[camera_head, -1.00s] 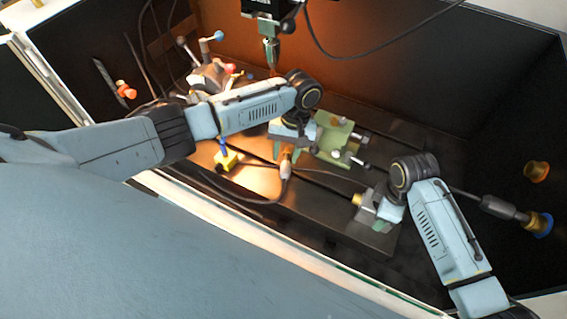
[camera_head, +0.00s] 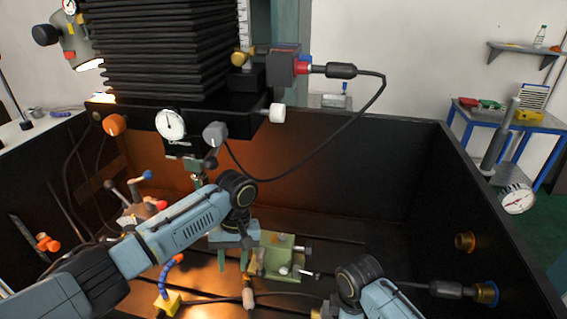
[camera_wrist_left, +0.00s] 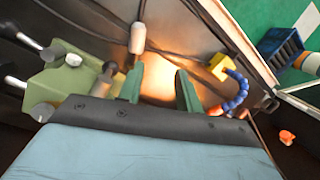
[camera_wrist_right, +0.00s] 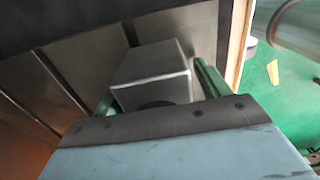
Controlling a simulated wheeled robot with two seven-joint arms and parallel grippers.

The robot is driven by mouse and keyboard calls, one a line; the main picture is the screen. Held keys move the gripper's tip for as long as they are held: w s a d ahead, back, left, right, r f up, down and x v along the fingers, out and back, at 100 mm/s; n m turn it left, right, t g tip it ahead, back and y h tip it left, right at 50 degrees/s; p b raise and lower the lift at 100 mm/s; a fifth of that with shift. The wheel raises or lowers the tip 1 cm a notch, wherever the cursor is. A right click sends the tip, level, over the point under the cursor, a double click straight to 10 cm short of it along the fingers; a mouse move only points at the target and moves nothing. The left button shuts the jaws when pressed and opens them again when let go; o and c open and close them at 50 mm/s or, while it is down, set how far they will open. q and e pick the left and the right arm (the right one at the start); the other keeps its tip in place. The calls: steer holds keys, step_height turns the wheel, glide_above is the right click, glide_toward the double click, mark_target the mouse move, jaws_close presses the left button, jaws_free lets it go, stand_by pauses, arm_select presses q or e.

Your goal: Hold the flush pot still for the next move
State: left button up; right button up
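A grey box-shaped block, which I take for the flush pot (camera_wrist_right: 152,90), sits between the green fingers of my right gripper (camera_wrist_right: 157,86) in the right wrist view. The fingers lie close along both its sides and look shut on it. In the head view my right wrist is at the bottom edge, and these fingers are out of frame. My left gripper (camera_head: 232,259) points down beside the green vise-like fixture (camera_head: 280,258). In the left wrist view its fingers (camera_wrist_left: 158,90) are apart with nothing between them.
A white-tipped cable connector (camera_wrist_left: 137,38) lies close to the left fingers. A yellow block with a blue hose (camera_head: 168,300) stands left of the fixture. The machine head with a dial (camera_head: 171,123) hangs above. Dark tray walls (camera_head: 360,160) enclose the work area.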

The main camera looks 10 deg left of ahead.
steer(key=shift+o, duration=0.2)
steer(key=shift+r, duration=0.2)
step_height(320, 180, up, 12)
steer(key=shift+f, duration=0.1)
stand_by(1.1)
